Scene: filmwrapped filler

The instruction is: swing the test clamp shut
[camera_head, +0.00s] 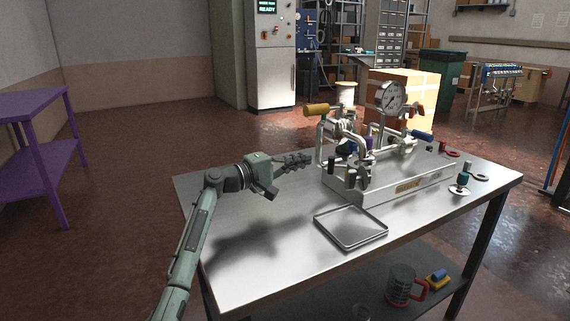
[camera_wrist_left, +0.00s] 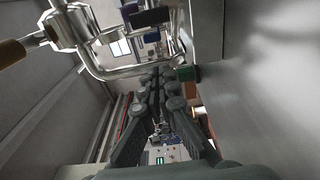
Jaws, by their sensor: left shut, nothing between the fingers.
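A metal test rig (camera_head: 405,187) with pipes, a round gauge (camera_head: 391,97) and lever handles stands on the steel table (camera_head: 255,278). One lever has a yellow handle (camera_head: 316,109) sticking out to the left, and another has a blue handle (camera_head: 421,135) at the right. I cannot tell for sure which part is the test clamp. My left gripper (camera_head: 307,158) is shut and empty, just left of the rig, above the table. In the left wrist view its closed fingers (camera_wrist_left: 157,82) point towards a bent metal pipe (camera_wrist_left: 120,74); a brownish-yellow handle (camera_wrist_left: 11,52) shows at upper left.
An empty shallow metal tray (camera_head: 350,240) lies in front of the rig. Small parts (camera_head: 462,180) stand at the table's right end. The left part of the tabletop is clear. A jug (camera_head: 401,285) stands on the lower shelf. A purple table (camera_head: 30,104) is at far left.

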